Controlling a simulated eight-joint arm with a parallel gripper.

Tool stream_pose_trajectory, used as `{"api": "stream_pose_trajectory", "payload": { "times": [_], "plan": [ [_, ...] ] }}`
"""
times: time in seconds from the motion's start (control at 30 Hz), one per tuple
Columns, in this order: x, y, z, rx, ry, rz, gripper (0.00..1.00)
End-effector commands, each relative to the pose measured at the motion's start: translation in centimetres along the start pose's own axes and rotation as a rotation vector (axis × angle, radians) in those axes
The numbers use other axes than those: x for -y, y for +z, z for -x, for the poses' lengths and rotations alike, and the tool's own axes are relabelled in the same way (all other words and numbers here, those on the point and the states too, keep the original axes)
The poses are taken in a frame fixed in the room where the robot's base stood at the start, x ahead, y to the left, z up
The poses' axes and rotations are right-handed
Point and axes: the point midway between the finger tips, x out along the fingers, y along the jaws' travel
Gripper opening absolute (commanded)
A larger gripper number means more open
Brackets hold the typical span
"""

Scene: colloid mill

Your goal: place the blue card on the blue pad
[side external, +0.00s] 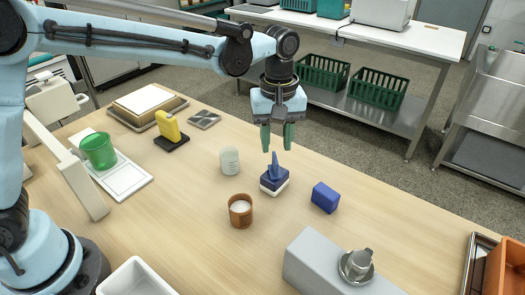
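My gripper (277,145) hangs fingers-down over the table with its two green fingers apart and nothing between them. Just below the fingertips, a thin blue upright piece (275,164), which may be the blue card, stands on a dark blue block with a white base (274,185). I cannot tell whether this block is the blue pad. A separate plain blue block (325,197) lies on the table to its right. No flat blue pad shows clearly.
A white cup (229,161) and a brown cup with pale contents (241,211) stand left of the blue pieces. A grey box with a metal fitting (330,268) is in front. A green cup (98,150) and yellow object (169,128) stand farther left. Bare table surrounds the blue block.

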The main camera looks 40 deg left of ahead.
Motion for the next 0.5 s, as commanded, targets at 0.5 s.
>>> {"api": "stream_pose_trajectory", "payload": {
  "times": [0.5],
  "plan": [
    [0.1, 0.0, 6.5, -0.001, 0.002, -0.002, 0.36]
  ]
}}
